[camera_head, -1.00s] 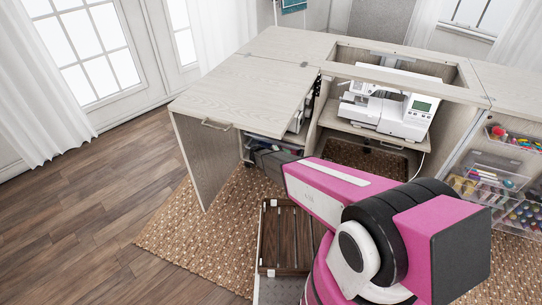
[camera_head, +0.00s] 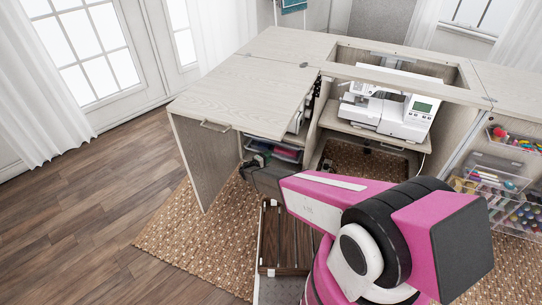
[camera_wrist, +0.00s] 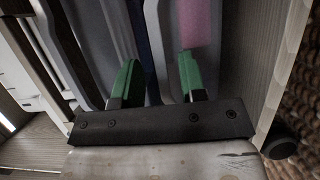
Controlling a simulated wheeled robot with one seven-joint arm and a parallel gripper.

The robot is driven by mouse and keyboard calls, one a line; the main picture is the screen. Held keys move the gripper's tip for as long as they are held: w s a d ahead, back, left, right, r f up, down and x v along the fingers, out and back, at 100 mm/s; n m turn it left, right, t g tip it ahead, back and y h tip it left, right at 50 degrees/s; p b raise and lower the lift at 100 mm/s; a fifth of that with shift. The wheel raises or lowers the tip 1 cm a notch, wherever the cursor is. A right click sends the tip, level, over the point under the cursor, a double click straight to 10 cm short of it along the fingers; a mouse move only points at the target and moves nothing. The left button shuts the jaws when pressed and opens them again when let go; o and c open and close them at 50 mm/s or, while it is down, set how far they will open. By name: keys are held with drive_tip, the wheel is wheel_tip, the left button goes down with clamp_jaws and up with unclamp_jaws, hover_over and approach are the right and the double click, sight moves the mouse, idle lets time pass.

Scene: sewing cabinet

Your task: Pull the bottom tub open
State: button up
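The stack of clear tubs (camera_head: 287,153) sits in the left bay of the cabinet, under the tabletop; pink and blue contents show through. In the wrist view the tubs run sideways. The tub with pink contents (camera_wrist: 198,28) is nearest the rug and caster side, so it looks like the bottom one. My gripper's two green fingertips (camera_wrist: 158,80) are spread apart in front of the tubs. A pale tub edge passes between them; whether they touch it is unclear. In the head view my gripper (camera_head: 257,161) is small and dark beside the tubs, partly hidden by my arm.
An open cabinet door (camera_head: 205,160) stands left of my gripper. A sewing machine (camera_head: 392,112) sits on the middle shelf. Clear bins of thread (camera_head: 515,205) are at the right. A woven rug (camera_head: 190,228) lies below; a caster (camera_wrist: 280,143) is close by in the wrist view.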

drive_tip(key=shift+x, duration=1.4)
